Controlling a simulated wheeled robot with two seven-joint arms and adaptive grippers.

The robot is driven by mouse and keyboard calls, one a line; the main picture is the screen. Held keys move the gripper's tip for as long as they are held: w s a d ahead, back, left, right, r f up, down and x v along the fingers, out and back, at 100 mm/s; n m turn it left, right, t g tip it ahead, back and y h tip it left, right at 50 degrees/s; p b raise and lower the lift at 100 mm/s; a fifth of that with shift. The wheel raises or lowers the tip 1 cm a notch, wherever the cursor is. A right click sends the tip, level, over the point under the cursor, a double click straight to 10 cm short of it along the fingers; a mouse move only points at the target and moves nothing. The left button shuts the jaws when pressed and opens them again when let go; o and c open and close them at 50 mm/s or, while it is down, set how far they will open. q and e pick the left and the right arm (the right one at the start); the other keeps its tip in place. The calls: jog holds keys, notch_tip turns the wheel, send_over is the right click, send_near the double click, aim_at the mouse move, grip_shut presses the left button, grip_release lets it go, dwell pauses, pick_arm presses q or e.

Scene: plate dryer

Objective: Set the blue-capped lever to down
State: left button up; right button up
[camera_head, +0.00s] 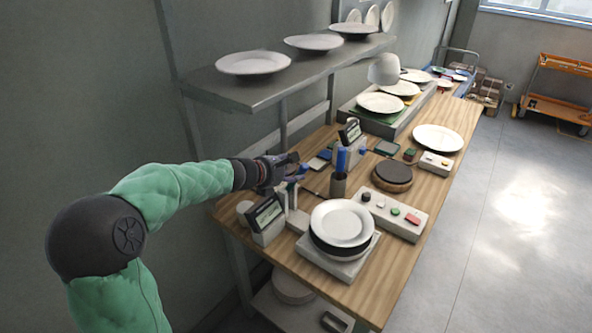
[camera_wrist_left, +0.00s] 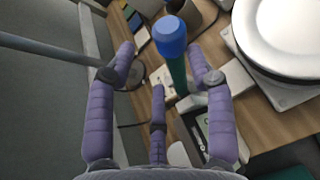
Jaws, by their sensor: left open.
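The blue-capped lever (camera_wrist_left: 171,38) stands up in the left wrist view, with a green stem below its blue cap. My right gripper is out of view.
A display box (camera_head: 265,217) stands beside the lever. A stack of plates (camera_head: 342,222) sits on a scale to the right. A shelf (camera_head: 262,92) with plates hangs above. A button box (camera_head: 395,213) lies at the front edge.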

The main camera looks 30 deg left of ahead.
pick_arm(q)
jog(key=v, duration=0.9)
jog(key=shift+s, duration=0.1)
